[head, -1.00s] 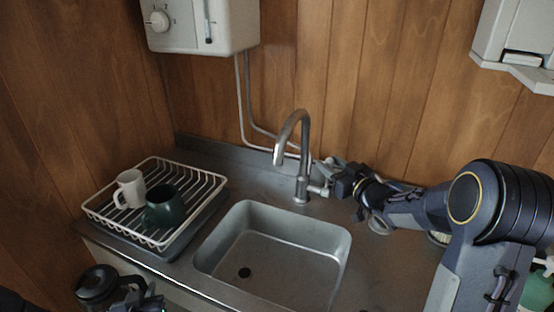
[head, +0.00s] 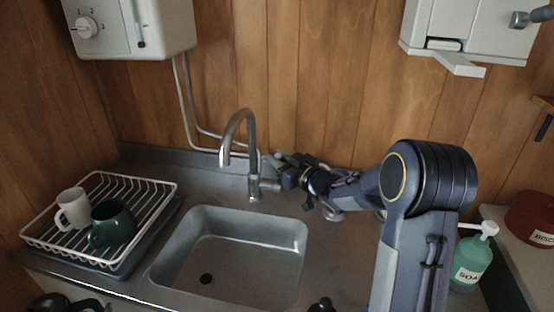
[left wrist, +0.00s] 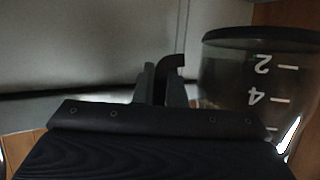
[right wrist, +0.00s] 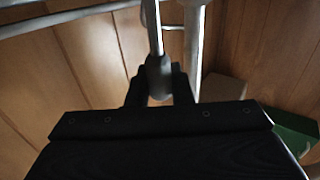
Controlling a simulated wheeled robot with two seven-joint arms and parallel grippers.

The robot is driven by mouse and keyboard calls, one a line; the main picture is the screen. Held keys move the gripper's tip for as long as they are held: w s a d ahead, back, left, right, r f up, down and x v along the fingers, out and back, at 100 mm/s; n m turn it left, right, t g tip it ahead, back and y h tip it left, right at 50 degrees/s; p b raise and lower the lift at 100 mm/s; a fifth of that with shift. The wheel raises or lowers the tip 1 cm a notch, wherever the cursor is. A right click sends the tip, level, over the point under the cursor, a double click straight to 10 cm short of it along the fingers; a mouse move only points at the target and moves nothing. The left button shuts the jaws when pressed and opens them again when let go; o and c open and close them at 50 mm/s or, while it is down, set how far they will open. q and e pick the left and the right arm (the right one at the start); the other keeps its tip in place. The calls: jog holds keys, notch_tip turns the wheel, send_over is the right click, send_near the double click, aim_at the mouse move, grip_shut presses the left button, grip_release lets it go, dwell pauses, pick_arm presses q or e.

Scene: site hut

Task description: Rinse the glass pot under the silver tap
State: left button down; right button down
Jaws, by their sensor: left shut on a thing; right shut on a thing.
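The silver tap (head: 250,150) stands behind the sink (head: 302,245), its spout curving over the basin. No water shows below it. My right gripper (head: 281,171) is at the tap's side lever; in the right wrist view its fingers are shut on the grey lever (right wrist: 159,75). The glass pot (head: 50,303) is at the bottom left edge, mostly cut off, with its dark lid showing. In the left wrist view the pot (left wrist: 258,85) has white scale marks and a dark top rim. My left gripper (left wrist: 165,85) is shut on its dark handle, in front of the counter.
A white dish rack (head: 150,205) left of the sink holds a white mug (head: 72,208) and a dark green mug (head: 113,224). A white heater (head: 130,25) hangs above. A soap bottle (head: 470,260) and a red tin (head: 532,218) stand at right. The basin is empty.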

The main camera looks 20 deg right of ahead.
jog(key=n+b, duration=0.1)
jog(key=b, duration=0.2)
jog(key=shift+s+a+f+t+b, duration=0.25)
jog(key=shift+s+f+t+b, duration=0.05)
jog(key=shift+s, duration=0.1)
jog(key=shift+s+a+r+b, duration=0.15)
jog(key=shift+b, duration=0.15)
jog(key=shift+r, duration=0.1)
jog(key=c, duration=1.3)
grip_release()
jog(key=v, duration=0.6)
jog(key=b+v, duration=0.1)
jog(key=v, duration=0.5)
jog(key=shift+f, duration=0.2)
